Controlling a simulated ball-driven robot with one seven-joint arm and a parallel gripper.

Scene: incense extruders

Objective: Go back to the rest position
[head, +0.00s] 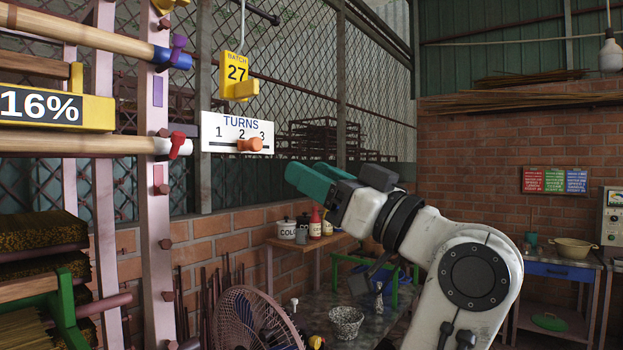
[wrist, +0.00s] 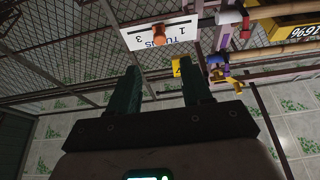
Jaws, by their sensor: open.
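My gripper (head: 308,180) is raised in the middle of the head view, its teal fingers pointing up and left toward the mesh wall. In the wrist view my gripper (wrist: 160,85) has its two dark green fingers apart with nothing between them. The white TURNS board (head: 222,131) is up and left of the fingers, apart from them in the head view. The board also shows in the wrist view (wrist: 180,30), beyond the fingertips.
A yellow BATCH 27 tag (head: 236,72) hangs above the board. A pink-framed rack with a yellow 16% display (head: 95,110) stands at left. A pink fan (head: 255,320) and a grey table (head: 345,315) are below. A blue side table (head: 560,270) stands at right.

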